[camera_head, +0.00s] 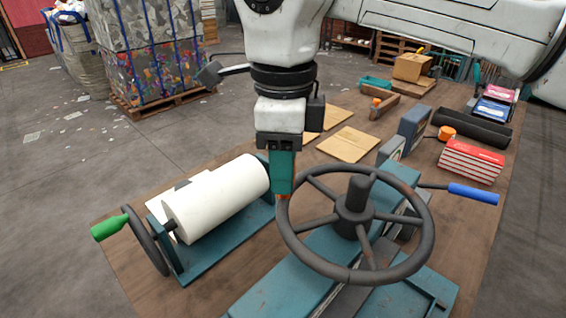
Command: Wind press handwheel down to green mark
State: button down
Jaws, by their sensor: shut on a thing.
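The press handwheel (413,262), a dark grey spoked wheel lying nearly level, stands on the teal press (285,270) in the front middle. Its thick hub (354,205) rises at the centre. My gripper (284,196) points down at the wheel's left rim, with teal fingers and orange tips. It is shut on the rim there; the fingers hide that piece of rim. I cannot make out a green mark on the press; the wheel hides part of the press body.
A white roll (218,196) on a teal stand with a green-handled crank (110,227) is left of the wheel. A blue-handled lever (472,193) sticks out at right. Red-and-white books (470,161) and a black tray (473,131) lie farther back. Cardboard pieces (348,144) lie behind my gripper.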

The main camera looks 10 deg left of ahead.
jog(key=w+m, duration=0.1)
jog(key=w+m+p, duration=0.1)
jog(key=shift+w+d+r+m, duration=0.15)
jog(key=shift+d+r+m, duration=0.05)
jog(key=shift+d+m, duration=0.15)
jog(key=shift+w+d+m+p, duration=0.3)
jog(key=shift+w+m+p, duration=0.15)
jog(key=shift+w+m, duration=0.15)
jog(key=shift+w+d+m+p, duration=0.3)
jog(key=shift+w+m+p, duration=0.15)
jog(key=shift+m, duration=0.2)
jog(key=w+d+m, duration=0.1)
jog(key=w+d+m+p, duration=0.1)
jog(key=m, duration=0.1)
jog(key=shift+w+d+f+m, duration=0.1)
jog(key=shift+w+d+m, duration=0.25)
jog(key=shift+m, duration=0.25)
jog(key=shift+w+d+m, duration=0.2)
jog(key=shift+d+m, duration=0.2)
jog(key=shift+m, duration=0.2)
jog(key=c, duration=0.8)
grip_release()
jog(key=shift+d, duration=0.1)
notch_tip(320, 180, up, 11)
jog(key=shift+f, duration=0.15)
